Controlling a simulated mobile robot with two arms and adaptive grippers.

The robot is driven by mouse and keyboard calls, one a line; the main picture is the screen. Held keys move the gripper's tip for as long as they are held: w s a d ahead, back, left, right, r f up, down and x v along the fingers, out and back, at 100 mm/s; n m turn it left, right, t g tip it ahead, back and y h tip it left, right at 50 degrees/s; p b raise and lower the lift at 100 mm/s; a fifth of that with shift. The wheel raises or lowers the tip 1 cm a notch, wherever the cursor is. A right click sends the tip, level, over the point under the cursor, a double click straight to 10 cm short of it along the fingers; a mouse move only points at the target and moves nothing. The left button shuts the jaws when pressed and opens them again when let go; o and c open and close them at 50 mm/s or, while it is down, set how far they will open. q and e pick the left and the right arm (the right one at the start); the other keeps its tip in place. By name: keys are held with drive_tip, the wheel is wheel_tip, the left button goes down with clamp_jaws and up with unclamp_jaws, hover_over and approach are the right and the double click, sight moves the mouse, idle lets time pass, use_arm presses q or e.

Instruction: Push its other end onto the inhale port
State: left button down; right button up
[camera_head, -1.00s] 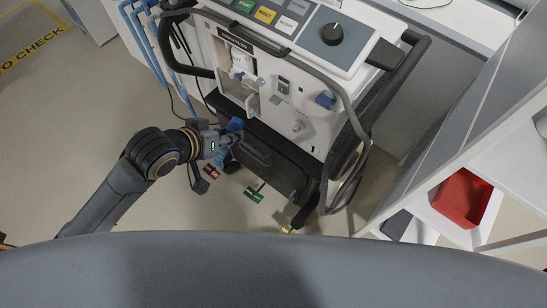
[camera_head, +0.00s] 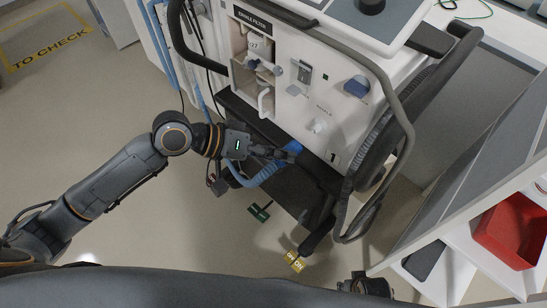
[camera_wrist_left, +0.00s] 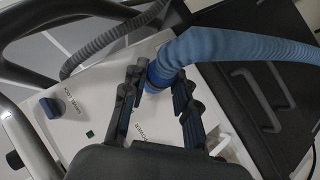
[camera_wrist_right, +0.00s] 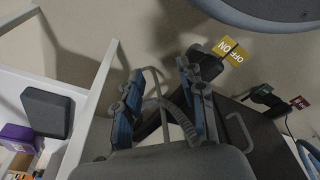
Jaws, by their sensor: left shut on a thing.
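My left gripper (camera_head: 287,152) is shut on the blue end cuff of a blue corrugated hose (camera_head: 262,178), low in front of the ventilator (camera_head: 340,50). In the left wrist view the cuff (camera_wrist_left: 158,75) sits between both fingers, and the hose (camera_wrist_left: 235,45) bends away right. The inhale port (camera_head: 318,125), a pale stub under a small label, shows just above and right of the held cuff in the head view. The cuff looks apart from it there. My right gripper (camera_wrist_right: 160,100) is open, with nothing held between its fingers; part of it shows at the bottom of the head view (camera_head: 365,286).
A blue knob (camera_head: 357,87) and an open filter bay (camera_head: 252,65) are on the panel. A metal rail (camera_head: 405,150) and grey hose run along the right side. Tags (camera_head: 293,261) hang below. A shelf with a red bin (camera_head: 512,235) stands at right.

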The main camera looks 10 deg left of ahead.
sight(292, 141)
use_arm(q)
drive_tip(key=shift+w+d, duration=0.4)
drive_tip(key=shift+w, duration=0.15)
drive_tip(key=shift+w+d+b, duration=0.35)
drive_tip(key=shift+w+d, duration=0.1)
drive_tip(key=shift+w, duration=0.2)
drive_tip(key=shift+w+d+b, duration=0.3)
drive_tip(key=shift+w+d, duration=0.15)
drive_tip(key=shift+w, duration=0.15)
use_arm(e)
drive_tip(key=r, duration=0.1)
drive_tip(key=w+r, duration=0.2)
drive_tip(key=r, duration=0.1)
drive_tip(key=shift+a+r, duration=0.1)
drive_tip(key=shift+s+f, duration=0.15)
drive_tip(key=shift+f, duration=0.25)
drive_tip(key=shift+f, duration=0.1)
use_arm(q)
drive_tip(key=shift+w+r+p, duration=0.1)
drive_tip(key=shift+p, duration=0.35)
use_arm(e)
drive_tip(key=shift+s+f, duration=0.45)
drive_tip(key=shift+f, duration=0.3)
drive_tip(key=shift+f, duration=0.1)
